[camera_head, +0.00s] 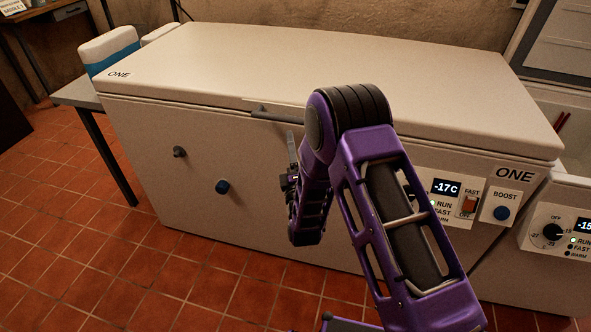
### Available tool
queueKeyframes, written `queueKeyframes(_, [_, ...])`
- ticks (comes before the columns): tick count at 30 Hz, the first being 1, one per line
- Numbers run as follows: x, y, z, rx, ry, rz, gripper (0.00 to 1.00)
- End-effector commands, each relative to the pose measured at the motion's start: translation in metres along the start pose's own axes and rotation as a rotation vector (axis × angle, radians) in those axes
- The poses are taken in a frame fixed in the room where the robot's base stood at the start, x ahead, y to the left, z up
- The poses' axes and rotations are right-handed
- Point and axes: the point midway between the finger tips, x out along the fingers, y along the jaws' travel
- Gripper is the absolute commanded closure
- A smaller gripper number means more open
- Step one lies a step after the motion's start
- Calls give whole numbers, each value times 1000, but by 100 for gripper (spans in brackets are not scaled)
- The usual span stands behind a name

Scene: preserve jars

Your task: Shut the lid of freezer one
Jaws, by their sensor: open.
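Freezer one (170,215) is a long white chest freezer across the middle of the view, marked ONE on its lid and front. Its lid (300,65) lies flat on top and looks down, with a dark bar handle (275,115) at the middle of its front edge. A display on the front reads -17C. My purple arm crosses in front of the freezer. My gripper (291,170) is open near the freezer front, a little below the handle. It is small and partly hidden by my arm, and I cannot tell whether it touches anything.
A second freezer (560,225) stands at the right with its lid (562,40) raised. A small table (75,95) at the left bears a blue and white box (108,50). The red tiled floor (120,265) is clear at the front left.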

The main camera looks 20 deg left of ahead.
Motion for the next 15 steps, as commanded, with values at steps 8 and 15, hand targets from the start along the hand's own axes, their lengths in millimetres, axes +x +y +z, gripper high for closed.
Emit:
queueKeyframes(8, [-59,-2,0,-2,1,-4,43])
queueKeyframes(15, [-77,0,0,-1,0,0,43])
